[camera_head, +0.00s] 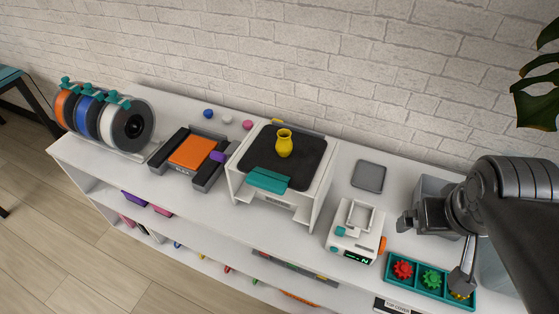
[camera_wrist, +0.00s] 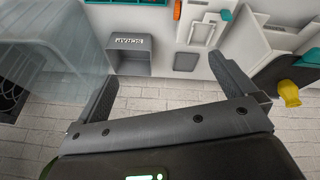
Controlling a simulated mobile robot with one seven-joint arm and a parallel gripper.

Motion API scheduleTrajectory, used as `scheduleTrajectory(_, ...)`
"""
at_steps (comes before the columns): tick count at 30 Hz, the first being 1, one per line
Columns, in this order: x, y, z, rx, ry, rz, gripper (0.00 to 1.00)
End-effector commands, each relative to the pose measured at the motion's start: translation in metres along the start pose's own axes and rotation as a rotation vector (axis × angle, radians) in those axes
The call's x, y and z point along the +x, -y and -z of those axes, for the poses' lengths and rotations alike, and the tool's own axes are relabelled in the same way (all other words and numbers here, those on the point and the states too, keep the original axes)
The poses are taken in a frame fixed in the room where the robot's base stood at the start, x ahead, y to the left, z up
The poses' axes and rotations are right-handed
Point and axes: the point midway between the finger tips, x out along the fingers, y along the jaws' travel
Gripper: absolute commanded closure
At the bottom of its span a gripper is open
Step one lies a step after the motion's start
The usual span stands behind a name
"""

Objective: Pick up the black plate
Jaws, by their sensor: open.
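The black plate (camera_head: 312,150) lies flat on top of a white printer-like machine in the middle of the shelf in the head view. A teal tab (camera_head: 268,179) shows at its front edge, and a yellow vase (camera_head: 284,143) stands on it. In the wrist view, part of the black plate (camera_wrist: 286,74) and the vase (camera_wrist: 289,93) show at the right edge, beyond one finger. My gripper (camera_head: 432,255) is open and empty, to the right of the plate and apart from it, above the shelf's right part. Its spread fingers (camera_wrist: 165,70) also show in the wrist view.
A grey tile (camera_head: 368,176) and a white device (camera_head: 356,230) lie between plate and gripper. A teal gear tray (camera_head: 415,288) and grey bin (camera_wrist: 130,58) are near my gripper. An orange-bedded machine (camera_head: 193,151) and spools (camera_head: 105,120) stand left. A brick wall (camera_head: 250,50) is behind.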

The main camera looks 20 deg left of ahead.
Motion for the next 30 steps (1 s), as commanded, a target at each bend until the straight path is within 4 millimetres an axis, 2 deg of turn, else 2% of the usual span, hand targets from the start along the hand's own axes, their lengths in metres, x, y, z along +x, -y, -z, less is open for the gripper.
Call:
scheduleTrajectory(6,0.020,0.027,0.009,-0.370,0.102,-0.027,0.00)
scheduleTrajectory(17,0.042,0.077,0.027,-0.982,0.214,-0.134,0.00)
scheduleTrajectory(23,0.050,0.113,0.038,-1.323,0.249,-0.230,0.00)
scheduleTrajectory(30,0.052,0.167,0.047,-1.723,0.267,-0.387,0.00)
